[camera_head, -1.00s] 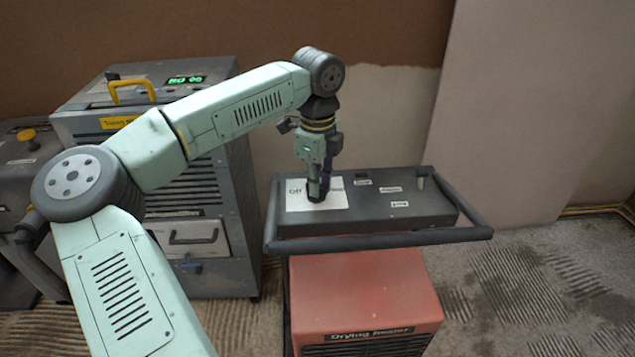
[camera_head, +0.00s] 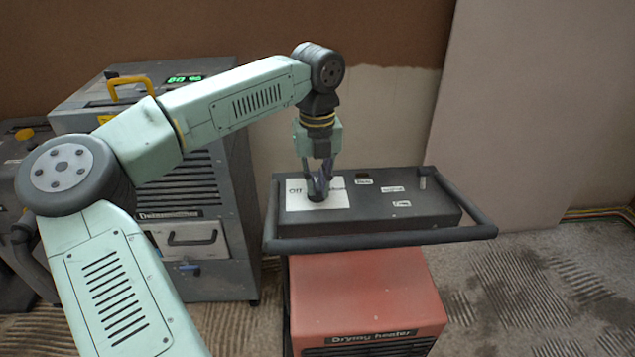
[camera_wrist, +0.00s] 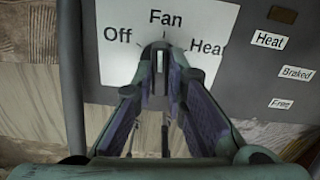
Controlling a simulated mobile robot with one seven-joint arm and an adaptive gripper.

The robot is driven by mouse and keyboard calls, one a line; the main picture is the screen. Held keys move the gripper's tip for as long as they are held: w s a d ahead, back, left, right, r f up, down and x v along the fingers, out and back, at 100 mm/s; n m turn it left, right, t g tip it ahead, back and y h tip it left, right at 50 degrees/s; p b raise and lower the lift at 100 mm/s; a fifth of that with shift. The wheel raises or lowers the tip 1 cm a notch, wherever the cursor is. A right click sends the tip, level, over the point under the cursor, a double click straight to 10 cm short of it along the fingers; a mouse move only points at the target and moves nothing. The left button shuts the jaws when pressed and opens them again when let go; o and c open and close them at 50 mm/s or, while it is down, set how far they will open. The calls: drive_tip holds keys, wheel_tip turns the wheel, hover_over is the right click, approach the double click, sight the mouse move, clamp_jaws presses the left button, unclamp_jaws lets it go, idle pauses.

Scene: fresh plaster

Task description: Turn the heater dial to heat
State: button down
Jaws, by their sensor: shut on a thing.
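The dial (camera_head: 317,198) sits on a white label plate (camera_head: 338,199) on top of the drying heater (camera_head: 365,285). In the wrist view the plate (camera_wrist: 112,62) reads Off at left, Fan at top and Heat at right. A pale mark on the dial (camera_wrist: 158,60) points up, roughly at Fan. My gripper (camera_head: 319,186) comes down from above and is shut on the dial, one finger on each side, as the wrist view also shows (camera_wrist: 160,52). The fingers hide much of the dial.
A dark handle bar (camera_head: 380,239) runs around the heater's panel. A short lever (camera_head: 422,178) stands at the panel's back right, near small Heat, Braked and Free labels. A grey dehumidifier (camera_head: 190,190) stands at left. The floor at right is clear.

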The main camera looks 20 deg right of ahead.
sight(316, 184)
drive_tip(key=m, duration=0.7)
drive_tip(key=shift+w+a, duration=0.1)
drive_tip(key=m+p, duration=0.1)
drive_tip(key=m, duration=0.5)
drive_tip(key=shift+m, duration=0.4)
drive_tip(key=c, duration=1.6)
unclamp_jaws()
drive_tip(key=shift+r, duration=0.1)
wheel_tip(316, 184, up, 12)
